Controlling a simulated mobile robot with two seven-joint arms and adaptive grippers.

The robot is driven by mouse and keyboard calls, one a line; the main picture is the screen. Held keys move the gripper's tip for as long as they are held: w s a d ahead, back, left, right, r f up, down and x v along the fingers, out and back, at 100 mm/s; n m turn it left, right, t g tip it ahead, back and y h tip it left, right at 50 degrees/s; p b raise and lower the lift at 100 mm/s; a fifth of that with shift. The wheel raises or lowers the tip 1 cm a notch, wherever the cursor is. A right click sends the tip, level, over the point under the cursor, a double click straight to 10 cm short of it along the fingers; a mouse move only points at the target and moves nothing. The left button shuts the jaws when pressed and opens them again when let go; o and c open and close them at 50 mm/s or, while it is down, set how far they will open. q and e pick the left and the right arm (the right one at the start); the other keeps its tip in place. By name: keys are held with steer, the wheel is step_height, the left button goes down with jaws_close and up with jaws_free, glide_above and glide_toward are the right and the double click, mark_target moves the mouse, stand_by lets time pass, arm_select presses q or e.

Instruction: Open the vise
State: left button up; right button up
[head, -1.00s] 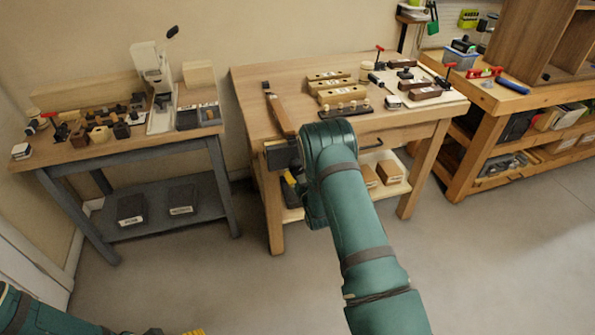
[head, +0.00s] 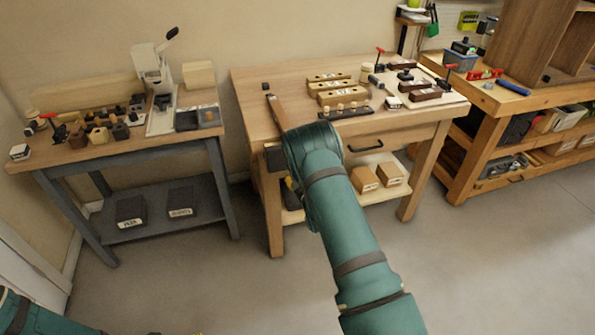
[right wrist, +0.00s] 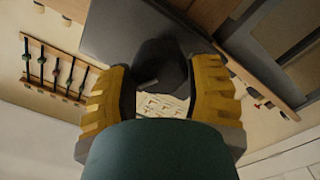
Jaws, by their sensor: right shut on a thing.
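The vise is at the left front of the middle workbench. Its wooden top bar (head: 278,112) and part of its dark body (head: 275,158) show beside my right arm, which covers the rest. In the head view, only a sliver of yellow from my left gripper (head: 197,333) shows at the bottom edge.
The middle workbench (head: 248,92) holds wooden blocks (head: 335,92) and tools. A drawer handle (head: 366,147) is right of my arm. A grey-legged table (head: 150,148) stands left and a shelved bench (head: 487,150) right. The floor between is clear.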

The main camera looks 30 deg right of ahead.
steer(key=o, duration=0.9)
steer(key=shift+o, duration=0.2)
steer(key=v, duration=0.7)
steer(key=shift+p, duration=0.4)
